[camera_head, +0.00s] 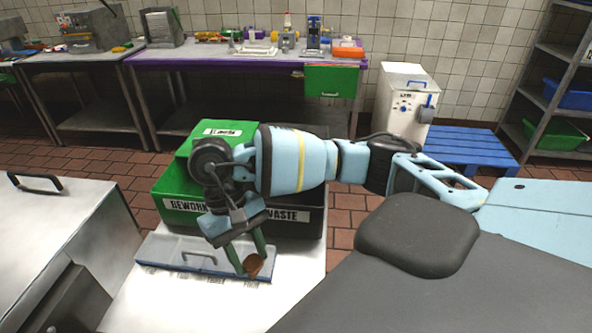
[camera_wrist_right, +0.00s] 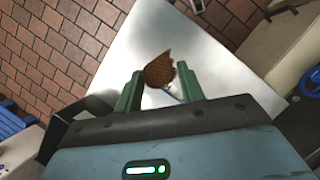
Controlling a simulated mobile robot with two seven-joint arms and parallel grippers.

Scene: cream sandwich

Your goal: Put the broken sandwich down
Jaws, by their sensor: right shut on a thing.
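The broken sandwich (camera_head: 254,266) is a brown piece with a jagged edge. My right gripper (camera_head: 249,255) is shut on it with green fingers. In the right wrist view the piece (camera_wrist_right: 159,68) sits between the fingertips (camera_wrist_right: 160,84), over a pale surface. In the head view it appears over the right end of a blue-grey tray (camera_head: 165,250) with a handle and labels along its front; I cannot tell whether it touches. Behind my gripper stand a green bin (camera_head: 172,190) marked REWORK and a dark bin (camera_head: 312,222) marked WASTE, partly hidden by my arm.
The tray and bins stand on a white table (camera_head: 200,312) whose front is bare. A metal counter (camera_head: 60,225) with a dark handle is at the left. A purple-edged workbench (camera_head: 200,55), a white machine (camera_head: 403,105) and a blue pallet (camera_head: 465,147) are further back.

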